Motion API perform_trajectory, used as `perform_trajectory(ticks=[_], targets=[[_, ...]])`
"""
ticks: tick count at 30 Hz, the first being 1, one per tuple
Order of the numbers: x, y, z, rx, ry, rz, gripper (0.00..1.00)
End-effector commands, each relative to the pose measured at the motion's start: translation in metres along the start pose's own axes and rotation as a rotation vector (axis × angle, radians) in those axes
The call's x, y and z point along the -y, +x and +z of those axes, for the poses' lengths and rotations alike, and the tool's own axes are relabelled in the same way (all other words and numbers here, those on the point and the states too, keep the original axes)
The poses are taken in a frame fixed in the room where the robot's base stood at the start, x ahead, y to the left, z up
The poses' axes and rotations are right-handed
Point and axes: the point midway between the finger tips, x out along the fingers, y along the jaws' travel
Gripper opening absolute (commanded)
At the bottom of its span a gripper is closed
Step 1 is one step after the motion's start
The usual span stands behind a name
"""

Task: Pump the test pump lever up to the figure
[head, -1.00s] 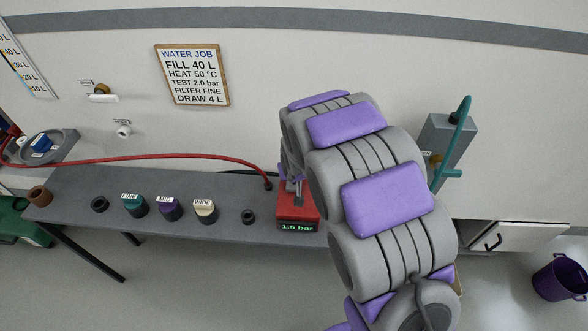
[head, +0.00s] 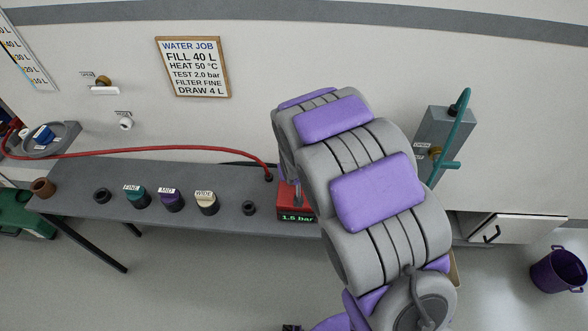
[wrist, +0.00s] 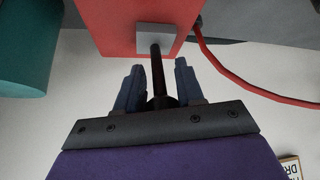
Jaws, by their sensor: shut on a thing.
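The red test pump (head: 296,205) stands at the right end of the grey bench, partly hidden behind my arm. Its display (head: 297,218) reads 1.5 bar. In the wrist view the red pump body (wrist: 112,28) is ahead, with a grey block and the dark lever (wrist: 156,68) coming out of it toward me. My gripper (wrist: 158,85) is shut on the lever, one finger on each side. The wall board (head: 194,68) lists TEST 2.0 bar. My arm hides the gripper in the head view.
A red hose (head: 150,151) runs along the back of the bench (head: 120,180) to the pump. Caps marked FINE (head: 136,197), MID (head: 171,200) and WIDE (head: 206,203) stand on it. A grey box with a teal pipe (head: 460,125) is right of my arm.

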Motion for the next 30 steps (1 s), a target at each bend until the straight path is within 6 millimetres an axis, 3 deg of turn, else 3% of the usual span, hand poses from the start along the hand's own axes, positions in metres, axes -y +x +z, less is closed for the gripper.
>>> perform_trajectory(ticks=[13,14,15,19,30], targets=[[0.0003,0.0015,0.0035,0.009,-0.002,0.000,0.00],[0.0003,0.0015,0.0035,0.009,-0.002,0.000,0.40],[0.0002,0.0014,0.0033,0.008,-0.002,0.000,0.44],[0.0002,0.0007,0.0024,0.005,-0.001,0.000,0.56],[-0.0010,-0.0066,0.0008,0.001,0.000,-0.001,0.57]])
